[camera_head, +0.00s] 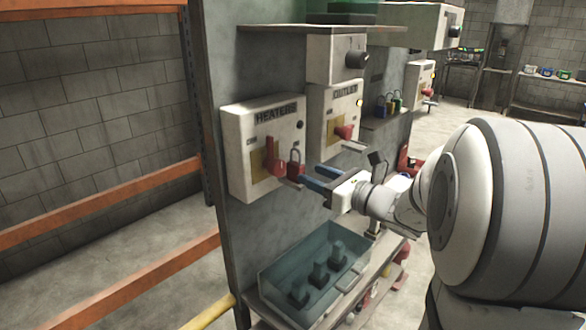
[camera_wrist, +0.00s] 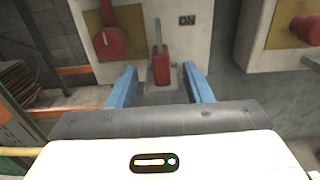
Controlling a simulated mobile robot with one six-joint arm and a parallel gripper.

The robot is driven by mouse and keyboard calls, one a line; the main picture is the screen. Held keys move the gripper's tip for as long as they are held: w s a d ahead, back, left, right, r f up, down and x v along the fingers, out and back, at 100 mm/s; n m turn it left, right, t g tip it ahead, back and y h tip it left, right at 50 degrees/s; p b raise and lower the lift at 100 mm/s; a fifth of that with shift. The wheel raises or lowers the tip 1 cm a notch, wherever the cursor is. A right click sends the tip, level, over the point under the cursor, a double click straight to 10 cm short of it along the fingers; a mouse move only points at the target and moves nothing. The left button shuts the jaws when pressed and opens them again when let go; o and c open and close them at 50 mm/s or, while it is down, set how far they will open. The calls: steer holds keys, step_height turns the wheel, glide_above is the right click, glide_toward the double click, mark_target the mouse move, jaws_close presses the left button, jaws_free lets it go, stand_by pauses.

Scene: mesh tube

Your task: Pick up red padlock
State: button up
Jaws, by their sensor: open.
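The red padlock (camera_head: 295,168) is at the lower right of the white HEATERS box (camera_head: 236,150), beside a red switch handle (camera_head: 272,160). In the wrist view the padlock (camera_wrist: 161,69) is upright with its grey shackle on top, seemingly on a small grey ledge (camera_wrist: 182,79). My gripper (camera_head: 311,177) is open, its blue fingers pointing at the padlock. In the wrist view my gripper (camera_wrist: 162,76) has one finger on each side of the padlock, with visible gaps. I cannot tell whether the fingertips reach around it.
The OUTLET box (camera_head: 325,120) is to the right on the same grey panel (camera_head: 225,60). A teal open box (camera_head: 285,265) with dark objects stands on a shelf below my gripper. Orange rails (camera_head: 120,190) are at left.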

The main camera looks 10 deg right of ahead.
mark_target(302, 167)
steer(key=x, duration=0.2)
steer(key=p+x, duration=0.2)
steer(key=x, duration=0.1)
steer(key=shift+w+a+r, duration=0.2)
steer(key=shift+w+r, duration=0.15)
steer(key=shift+r, duration=0.05)
steer(key=shift+w+a, duration=0.25)
steer(key=shift+w, duration=0.15)
jaws_close()
